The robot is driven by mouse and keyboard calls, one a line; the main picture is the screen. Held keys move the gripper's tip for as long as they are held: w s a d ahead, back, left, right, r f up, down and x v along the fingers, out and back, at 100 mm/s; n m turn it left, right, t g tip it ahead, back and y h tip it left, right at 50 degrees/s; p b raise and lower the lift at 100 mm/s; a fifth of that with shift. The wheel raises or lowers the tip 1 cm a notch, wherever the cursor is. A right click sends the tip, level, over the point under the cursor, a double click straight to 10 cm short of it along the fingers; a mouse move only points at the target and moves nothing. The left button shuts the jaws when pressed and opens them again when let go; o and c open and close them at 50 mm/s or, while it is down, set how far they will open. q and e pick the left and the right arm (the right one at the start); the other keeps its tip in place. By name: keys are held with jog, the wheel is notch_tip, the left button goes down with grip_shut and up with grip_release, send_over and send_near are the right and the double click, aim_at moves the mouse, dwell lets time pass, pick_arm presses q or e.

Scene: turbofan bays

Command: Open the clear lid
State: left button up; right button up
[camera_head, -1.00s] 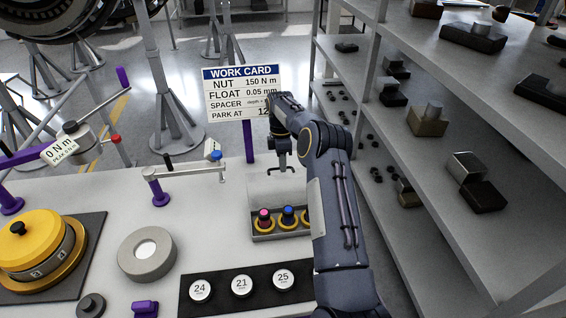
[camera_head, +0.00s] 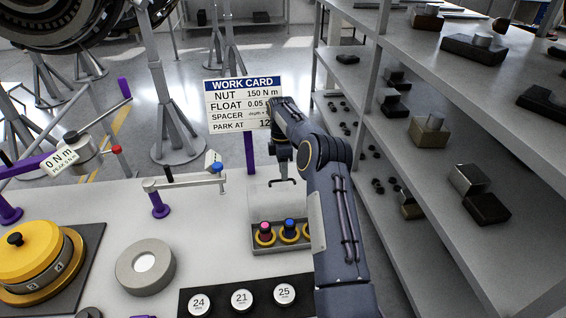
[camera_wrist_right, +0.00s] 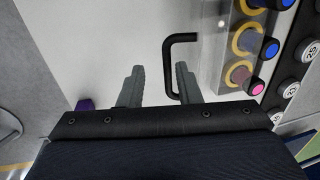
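The clear lid (camera_head: 262,200) is a faint see-through panel above the small grey box (camera_head: 283,247), which holds plugs with pink and blue tops. How far the lid is raised is hard to tell. A black U-shaped handle (camera_wrist_right: 168,70) shows beside the clear panel (camera_wrist_right: 210,45) in the right wrist view. My right gripper (camera_head: 284,172) is over the back of the box, pointing down. In the wrist view its two fingers (camera_wrist_right: 158,80) are apart, with the handle's bar near the right finger; whether they touch is unclear. My left gripper is out of view.
A work card (camera_head: 240,105) on a purple post stands behind the box. A black strip (camera_head: 262,300) with numbered discs lies in front. A grey ring (camera_head: 146,266) and a yellow-topped part (camera_head: 30,250) are at left. Shelves (camera_head: 450,150) stand close on the right.

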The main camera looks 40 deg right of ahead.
notch_tip(320, 180, up, 6)
jog(key=w, duration=0.1)
jog(key=shift+d, duration=0.25)
jog(key=shift+c, duration=0.3)
